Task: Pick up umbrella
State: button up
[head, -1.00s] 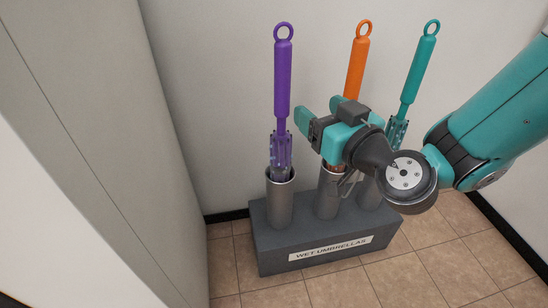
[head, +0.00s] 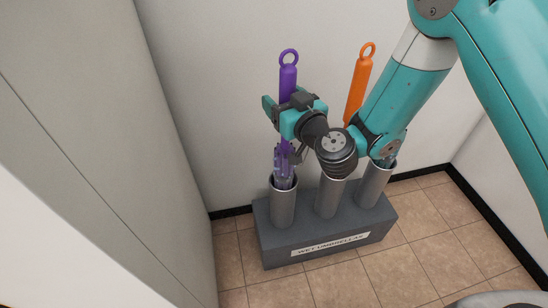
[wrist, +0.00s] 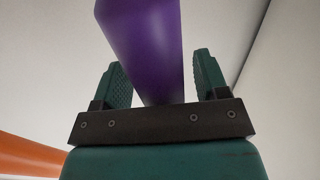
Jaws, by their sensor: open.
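A purple umbrella (head: 289,77) with a ring at its top stands upright in the left metal tube of the stand (head: 283,205). My gripper (head: 287,101) is open at its handle. In the wrist view the purple handle (wrist: 150,45) lies between the two teal fingers of my gripper (wrist: 160,78), with a gap on each side. An orange umbrella (head: 358,85) stands in the middle tube, its lower part hidden by my arm. The teal umbrella in the right tube is mostly hidden behind my arm.
The grey stand base (head: 270,245) carries a "WET UMBRELLAS" label. A grey panel (head: 130,180) rises close on the left, and a white wall is behind. Tiled floor (head: 420,230) is free at the right. The orange handle also shows in the wrist view (wrist: 25,155), left of my gripper.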

jog(key=shift+a, duration=0.1)
jog(key=shift+c, duration=0.7)
grip_shut()
